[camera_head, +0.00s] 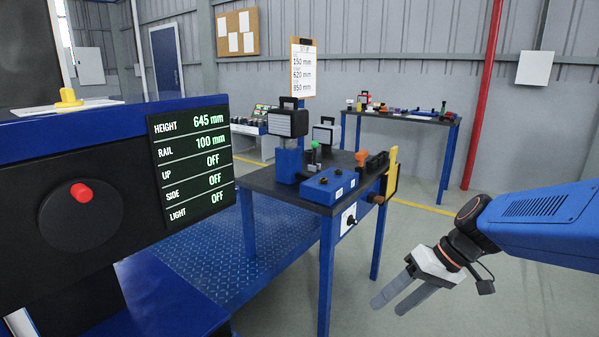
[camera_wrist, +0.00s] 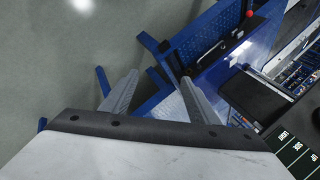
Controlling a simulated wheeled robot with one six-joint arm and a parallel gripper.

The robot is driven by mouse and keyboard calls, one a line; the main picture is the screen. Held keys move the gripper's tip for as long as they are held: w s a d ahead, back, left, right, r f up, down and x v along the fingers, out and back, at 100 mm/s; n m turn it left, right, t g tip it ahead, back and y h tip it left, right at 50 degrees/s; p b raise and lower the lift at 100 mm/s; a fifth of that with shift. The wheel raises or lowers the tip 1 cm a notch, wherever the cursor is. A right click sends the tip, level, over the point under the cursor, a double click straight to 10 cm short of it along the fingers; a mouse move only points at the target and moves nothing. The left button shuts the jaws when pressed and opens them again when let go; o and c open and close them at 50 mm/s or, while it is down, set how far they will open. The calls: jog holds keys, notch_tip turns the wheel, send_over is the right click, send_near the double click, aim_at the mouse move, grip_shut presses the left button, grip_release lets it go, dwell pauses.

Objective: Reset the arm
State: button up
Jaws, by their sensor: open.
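My gripper (camera_head: 404,296) is at the lower right in the head view, at the end of my blue arm. Its two grey fingers are apart, point down and to the left, and hold nothing. The fingers also show in the wrist view (camera_wrist: 155,95), spread over the grey floor and blue metalwork. The gripper is in free air to the right of the blue-legged bench (camera_head: 265,183) and touches nothing that I can see.
A display panel (camera_head: 190,160) reads height 645 mm, rail 100 mm, with up, side and light OFF. A red knob handle (camera_head: 81,193) sits left of it. A control box (camera_head: 328,186) is on the bench. A second table (camera_head: 400,117) stands behind. Floor near my gripper is clear.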

jog(key=s+d+m+t+h, duration=0.1)
jog(key=s+d+t+h, duration=0.1)
jog(key=s, duration=0.4)
jog(key=s+d+r+m+t+h, duration=0.1)
jog(key=s+d+h, duration=0.4)
jog(key=s+d, duration=0.1)
jog(key=shift+s+m+t, duration=0.3)
jog(key=shift+t, duration=0.1)
